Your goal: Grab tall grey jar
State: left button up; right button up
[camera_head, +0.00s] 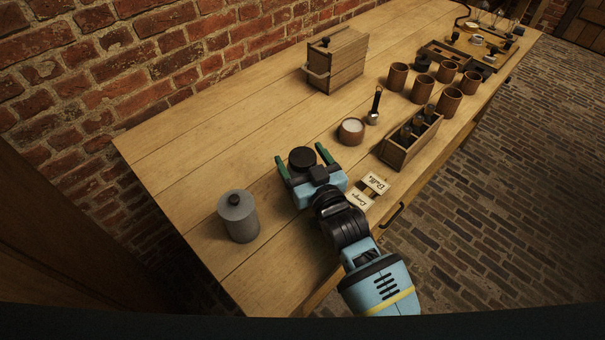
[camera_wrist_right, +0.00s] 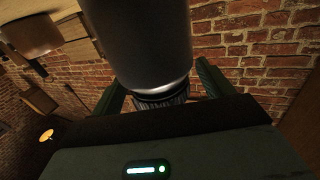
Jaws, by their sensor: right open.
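A grey cylindrical jar stands between the fingers of my right gripper (camera_head: 303,160). In the head view only its dark round top (camera_head: 302,156) shows, the rest being hidden by the gripper. In the right wrist view its tall grey body (camera_wrist_right: 140,45) fills the upper middle, with a dark ridged end near the palm. The green fingers are spread on both sides of it, open; I cannot tell whether they touch it. A second, lighter grey jar (camera_head: 239,219) with a dark knob stands upright to the left, apart from the gripper. My left gripper is not in view.
A wooden box (camera_head: 337,62) stands behind. A small bowl with white contents (camera_head: 351,131), a wooden rack with dark bottles (camera_head: 409,142) and several brown cups (camera_head: 422,88) stand to the right. Paper labels (camera_head: 376,183) lie near the front edge. The table's left back is clear.

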jog(key=c, duration=1.7)
jog(key=shift+o, duration=0.2)
jog(key=shift+r, duration=0.1)
notch_tip(320, 180, up, 10)
jog(key=shift+f+p, duration=0.1)
jog(key=shift+p, duration=0.45)
